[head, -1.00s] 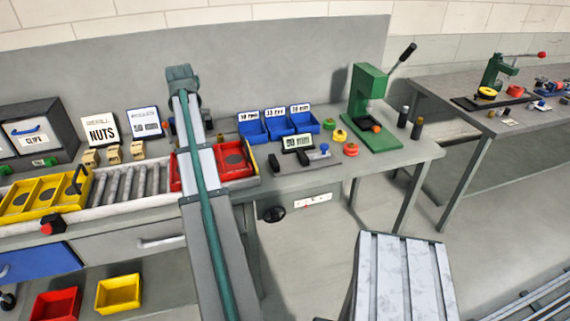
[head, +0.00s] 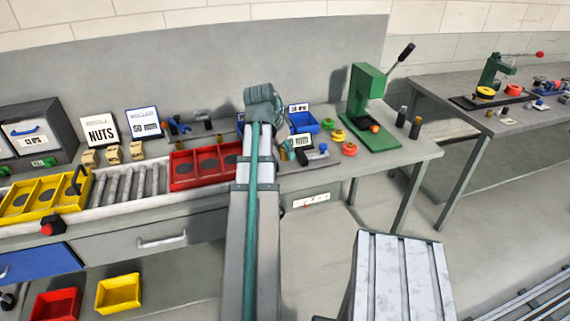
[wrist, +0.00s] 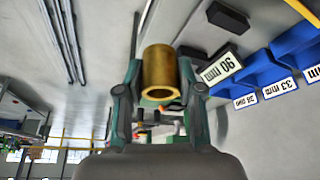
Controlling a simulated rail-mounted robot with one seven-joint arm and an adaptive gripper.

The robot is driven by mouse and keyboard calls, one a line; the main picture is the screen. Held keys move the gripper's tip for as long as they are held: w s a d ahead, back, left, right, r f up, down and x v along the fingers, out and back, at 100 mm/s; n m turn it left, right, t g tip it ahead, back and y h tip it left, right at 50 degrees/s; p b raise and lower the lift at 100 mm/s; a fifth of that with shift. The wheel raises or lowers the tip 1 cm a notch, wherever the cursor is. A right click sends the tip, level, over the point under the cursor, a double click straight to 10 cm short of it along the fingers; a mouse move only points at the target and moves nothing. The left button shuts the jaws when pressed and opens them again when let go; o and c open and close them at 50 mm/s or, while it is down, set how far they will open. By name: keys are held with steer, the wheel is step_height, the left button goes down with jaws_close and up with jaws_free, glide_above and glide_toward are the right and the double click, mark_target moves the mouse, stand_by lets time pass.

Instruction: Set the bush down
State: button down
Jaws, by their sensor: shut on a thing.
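The bush (wrist: 160,66) is a hollow brass-coloured cylinder in the middle of the wrist view, with its open end showing. My gripper (wrist: 160,90) is shut on it, with a finger on each side. In the head view my arm reaches over the bench just right of the red carrier (head: 206,150); it largely hides my gripper. I cannot tell from these frames whether the bush touches anything beneath it. The red carrier has several round dark recesses.
Blue bins with size labels (head: 307,125) stand at the back, partly behind my arm. A green press (head: 368,100) with a lever stands to the right, with red and yellow knobs (head: 349,149) before it. A yellow carrier (head: 48,203) sits on the rollers at left.

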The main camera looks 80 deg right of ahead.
steer(key=w+d+f+p, duration=0.2)
steer(key=d+f+p, duration=0.1)
steer(key=d, duration=0.6)
glide_above(285, 163)
steer(key=a, duration=0.1)
steer(key=f, duration=0.5)
steer(key=shift+s+a+f+p, duration=0.1)
steer(key=shift+s+a+p, duration=0.1)
steer(key=shift+p, duration=0.15)
steer(key=shift+w+d+f, duration=0.1)
steer(key=shift+d+f, duration=0.35)
steer(key=shift+f, duration=0.1)
step_height(285, 163, down, 2)
steer(key=shift+d+f+p, duration=0.15)
steer(key=shift+f+p, duration=0.1)
steer(key=shift+p, duration=0.65)
steer(key=shift+f, duration=0.6)
steer(key=shift+f, duration=0.15)
steer(key=c, duration=0.7)
jaws_free()
